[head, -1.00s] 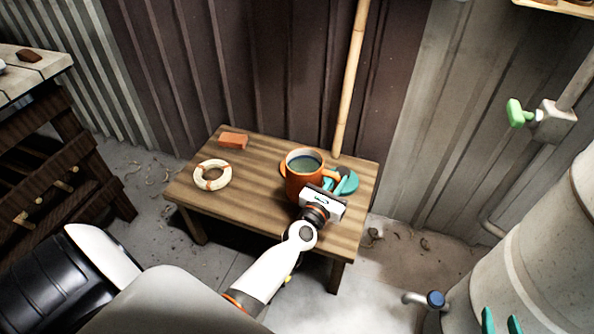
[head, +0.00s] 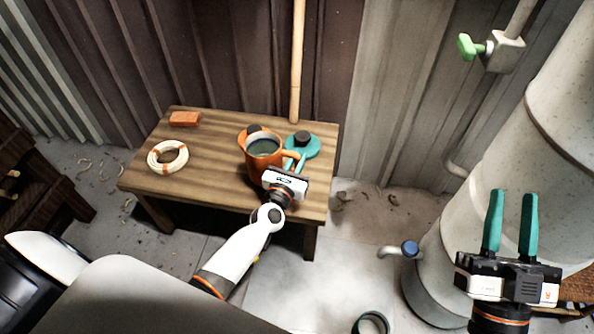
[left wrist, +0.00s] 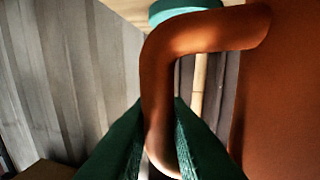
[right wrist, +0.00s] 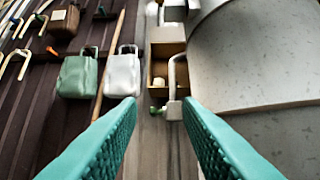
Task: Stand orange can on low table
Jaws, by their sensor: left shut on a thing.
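The orange can (head: 263,168) is upright at the right part of the low wooden table (head: 200,148), with dark liquid or a dark inside showing at its top. I cannot tell whether its base touches the tabletop. My left gripper (head: 296,163) is shut on the can's loop handle at its right side. In the left wrist view the orange handle (left wrist: 157,95) passes between the dark green fingers, with the can's wall (left wrist: 285,100) at the right. My right gripper (head: 512,205) is open and empty, off to the right near the grey tank.
A round teal item (head: 306,148) with a dark knob sits just behind the handle. A cream ring (head: 168,157) and an orange block (head: 185,118) lie on the table's left. A bamboo pole (head: 297,60) stands behind. The grey tank (head: 480,210) stands right. A teal-rimmed round thing (head: 371,323) is on the floor.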

